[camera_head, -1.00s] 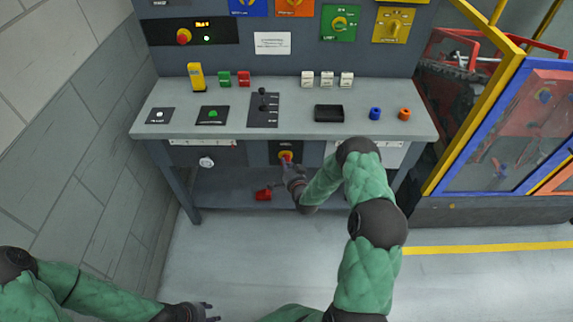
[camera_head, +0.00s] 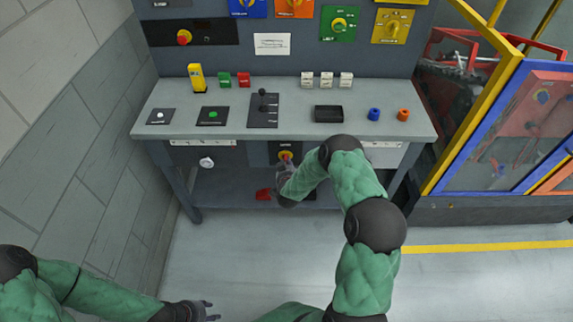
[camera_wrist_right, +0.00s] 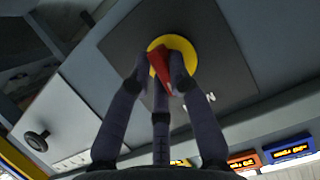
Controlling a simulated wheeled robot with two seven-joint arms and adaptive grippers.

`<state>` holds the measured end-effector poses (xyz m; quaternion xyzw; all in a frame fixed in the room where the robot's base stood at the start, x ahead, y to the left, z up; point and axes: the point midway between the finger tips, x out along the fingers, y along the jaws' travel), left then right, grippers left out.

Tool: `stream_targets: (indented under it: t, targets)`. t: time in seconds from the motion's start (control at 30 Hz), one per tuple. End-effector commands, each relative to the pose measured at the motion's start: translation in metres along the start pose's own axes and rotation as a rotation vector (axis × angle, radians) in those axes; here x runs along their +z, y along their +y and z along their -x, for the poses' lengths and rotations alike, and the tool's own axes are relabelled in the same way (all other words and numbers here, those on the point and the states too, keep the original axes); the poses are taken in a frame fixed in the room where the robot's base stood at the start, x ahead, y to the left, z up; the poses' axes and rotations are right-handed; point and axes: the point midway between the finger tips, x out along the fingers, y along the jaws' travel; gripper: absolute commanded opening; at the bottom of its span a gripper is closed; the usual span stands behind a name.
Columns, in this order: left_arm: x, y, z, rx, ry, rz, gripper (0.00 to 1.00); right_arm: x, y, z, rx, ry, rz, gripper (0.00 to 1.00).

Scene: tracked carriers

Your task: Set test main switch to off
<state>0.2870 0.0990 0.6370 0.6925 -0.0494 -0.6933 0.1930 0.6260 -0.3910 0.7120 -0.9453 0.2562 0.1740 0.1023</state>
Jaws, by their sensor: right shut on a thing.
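The main switch is a red handle (camera_wrist_right: 161,72) on a yellow disc (camera_wrist_right: 186,48) set in a dark square plate (camera_wrist_right: 215,40). In the head view the yellow and red switch (camera_head: 286,156) sits on the bench front, below the worktop. My right gripper (camera_head: 287,170) reaches it from below and is shut on the red handle. In the right wrist view its fingers (camera_wrist_right: 160,80) close around the handle, which is tilted and partly hidden by them. The plate lettering is mostly covered. My left gripper (camera_head: 211,311) is open and empty, low over the floor.
The worktop (camera_head: 350,135) carries a lever (camera_head: 262,103), a black tray (camera_head: 328,113) and several buttons. A red object (camera_head: 263,194) lies below. A yellow-framed barrier (camera_head: 470,110) stands at right.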

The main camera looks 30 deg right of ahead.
Motion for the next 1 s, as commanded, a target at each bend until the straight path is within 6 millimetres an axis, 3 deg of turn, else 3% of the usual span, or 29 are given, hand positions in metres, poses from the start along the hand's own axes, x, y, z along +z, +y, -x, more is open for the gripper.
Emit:
stream_targets:
  t: [0.77, 0.8, 0.87, 1.0]
  targets:
    - [0.0001, 0.0005, 0.0015, 0.0, 0.0, 0.0, 0.4, 0.0004, -0.0002, 0.0002, 0.04, -0.001, 0.098, 0.0]
    - [0.0001, 0.0005, 0.0015, 0.0, 0.0, 0.0, 0.4, 0.0003, -0.0002, 0.0002, 0.04, -0.001, 0.097, 0.25]
    - [0.0, 0.0005, 0.0015, 0.0, 0.0, 0.0, 0.4, 0.0003, -0.0002, 0.0002, 0.04, -0.001, 0.097, 0.42]
    - [0.0, 0.0005, 0.0015, 0.0, 0.0, 0.0, 0.4, 0.0001, -0.0003, 0.0001, 0.04, 0.0, 0.097, 0.44]
